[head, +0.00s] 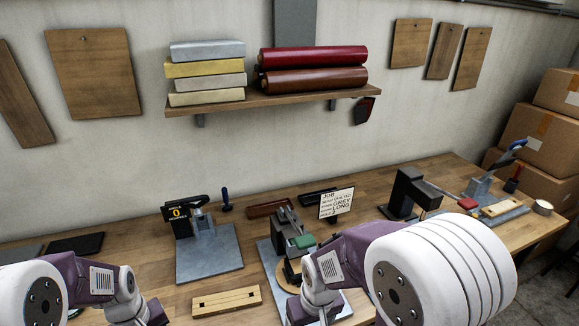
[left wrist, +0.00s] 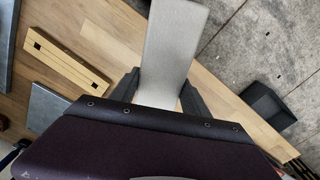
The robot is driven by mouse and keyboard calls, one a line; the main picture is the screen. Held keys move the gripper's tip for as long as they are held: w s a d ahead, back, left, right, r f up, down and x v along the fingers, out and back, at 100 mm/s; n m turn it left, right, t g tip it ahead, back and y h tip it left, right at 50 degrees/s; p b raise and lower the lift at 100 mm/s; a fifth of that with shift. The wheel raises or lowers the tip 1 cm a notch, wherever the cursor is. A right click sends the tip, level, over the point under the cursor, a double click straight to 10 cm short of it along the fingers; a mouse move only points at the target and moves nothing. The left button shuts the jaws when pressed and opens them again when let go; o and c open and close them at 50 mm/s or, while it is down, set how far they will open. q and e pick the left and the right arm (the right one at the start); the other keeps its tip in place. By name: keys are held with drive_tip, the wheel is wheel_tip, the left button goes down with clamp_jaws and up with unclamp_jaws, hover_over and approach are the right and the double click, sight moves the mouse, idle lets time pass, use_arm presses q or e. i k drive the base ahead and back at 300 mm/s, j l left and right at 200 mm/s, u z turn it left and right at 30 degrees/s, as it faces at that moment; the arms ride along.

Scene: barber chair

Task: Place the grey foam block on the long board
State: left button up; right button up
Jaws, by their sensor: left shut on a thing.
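My left gripper (left wrist: 160,88) is shut on a pale grey foam block (left wrist: 168,45) in the left wrist view. The block's long, flat end sticks out past the fingers, clear of the board. A light wooden board with two dark square holes (left wrist: 68,62) lies on the bench left of the block. It also shows at the front of the bench in the head view (head: 227,302). My left and right forearms reach in at the bottom of the head view, with their fingers out of frame.
A job sign (head: 336,203) reads grey and long. A grey-based press (head: 210,254) stands behind the board, and a clamp tool (head: 290,240) to its right. A shelf (head: 270,98) holds stacked blocks and rolls. A dark bin (left wrist: 266,107) is beyond the bench edge.

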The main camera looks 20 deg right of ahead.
sight(503, 206)
drive_tip(key=k+l+z, duration=0.15)
drive_tip(key=l+z, duration=0.35)
drive_tip(key=l, duration=0.55)
drive_tip(key=l+z, duration=0.5)
drive_tip(key=l, duration=0.55)
drive_tip(key=i+l+z, duration=0.35)
drive_tip(key=l, duration=0.2)
drive_tip(key=i+l+z, duration=0.3)
drive_tip(key=i+l, duration=0.15)
drive_tip(key=i+l+z, duration=0.35)
drive_tip(key=i, duration=0.25)
drive_tip(key=i+j+z, duration=0.5)
drive_tip(key=i+l, duration=0.05)
